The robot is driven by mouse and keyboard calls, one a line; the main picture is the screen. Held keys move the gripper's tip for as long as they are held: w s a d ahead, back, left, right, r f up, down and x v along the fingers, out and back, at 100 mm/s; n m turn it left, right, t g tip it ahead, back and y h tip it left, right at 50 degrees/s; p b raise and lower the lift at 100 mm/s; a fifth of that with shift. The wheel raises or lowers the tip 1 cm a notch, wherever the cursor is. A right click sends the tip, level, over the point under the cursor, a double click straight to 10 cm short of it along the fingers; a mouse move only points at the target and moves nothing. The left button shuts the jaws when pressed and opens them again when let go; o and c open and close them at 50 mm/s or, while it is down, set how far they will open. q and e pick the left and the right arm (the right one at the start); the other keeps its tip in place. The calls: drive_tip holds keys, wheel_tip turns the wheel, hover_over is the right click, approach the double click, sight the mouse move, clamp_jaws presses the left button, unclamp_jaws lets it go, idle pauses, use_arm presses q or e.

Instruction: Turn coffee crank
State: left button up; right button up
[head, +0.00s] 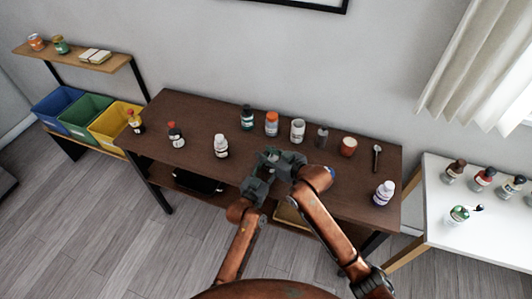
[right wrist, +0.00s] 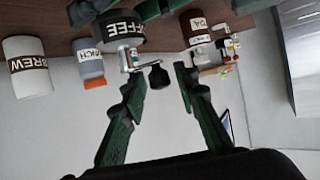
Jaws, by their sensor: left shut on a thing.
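The coffee grinder (right wrist: 122,30) has a black body with a white COFFEE label and shows upside down in the right wrist view. Its crank (right wrist: 136,66) is a thin silver arm ending in a black knob (right wrist: 158,77). My left gripper (head: 266,163) is shut on the grinder body; its green fingers show at the top of the right wrist view. My right gripper (right wrist: 160,100) is open, its two green fingers spread to either side of the knob, not visibly touching it. In the head view the grippers meet above the table's front and hide most of the grinder; my right gripper (head: 290,162) is on the right.
The brown table (head: 190,108) holds several bottles, a white mug (head: 297,131), an orange-lidded jar (head: 272,124), a red-brown cup (head: 348,147) and a spoon (head: 376,158) behind the grippers. A white-capped bottle (head: 384,193) stands at front right. A white table (head: 490,225) stands further right.

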drive_tip(key=shift+o, duration=0.6)
drive_tip(key=shift+r, duration=0.1)
drive_tip(key=v, duration=1.2)
use_arm(q)
drive_tip(key=o, duration=1.3)
